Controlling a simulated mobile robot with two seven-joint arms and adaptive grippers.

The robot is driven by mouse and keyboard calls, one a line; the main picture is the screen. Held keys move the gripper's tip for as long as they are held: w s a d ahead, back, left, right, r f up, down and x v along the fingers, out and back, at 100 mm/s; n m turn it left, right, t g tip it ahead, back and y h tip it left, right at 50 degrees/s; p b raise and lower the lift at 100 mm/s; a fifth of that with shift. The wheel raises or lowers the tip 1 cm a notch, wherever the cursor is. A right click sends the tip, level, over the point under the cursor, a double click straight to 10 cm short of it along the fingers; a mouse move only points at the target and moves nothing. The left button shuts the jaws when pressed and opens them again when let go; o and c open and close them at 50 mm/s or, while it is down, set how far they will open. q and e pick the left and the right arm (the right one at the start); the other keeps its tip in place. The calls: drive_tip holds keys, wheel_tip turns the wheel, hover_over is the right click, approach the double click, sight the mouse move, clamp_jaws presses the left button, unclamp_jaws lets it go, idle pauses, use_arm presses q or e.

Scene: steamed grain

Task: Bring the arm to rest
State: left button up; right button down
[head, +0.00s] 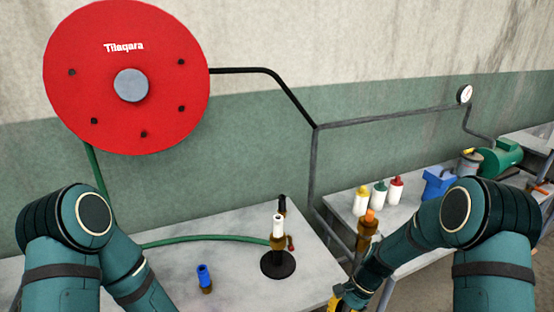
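My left arm comes in at the left and bends down out of the picture, so its gripper is out of view. My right arm reaches down and left from the right side. Its end (342,297), with yellow and dark parts, is at the bottom edge, just off the near table's right edge. It is partly cut off, so I cannot tell whether the fingers are open or hold anything.
The near table (235,285) carries a blue-topped brown piece (205,278) and a white-topped brass piece (278,232) on a black base. A red disc (170,105) fills the upper left. Bottles (379,194), a blue container (437,184) and a green motor (497,158) stand at right.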

drive_tip(key=s+a+f+n+t+h+b, duration=0.1)
drive_tip(key=s+a+f+n+t, duration=0.3)
drive_tip(key=s+f+n, duration=0.5)
drive_tip(key=shift+s+a+t+b, duration=0.4)
drive_tip(key=shift+s+a+b, duration=0.55)
drive_tip(key=shift+s, duration=0.65)
drive_tip(key=shift+a, duration=0.1)
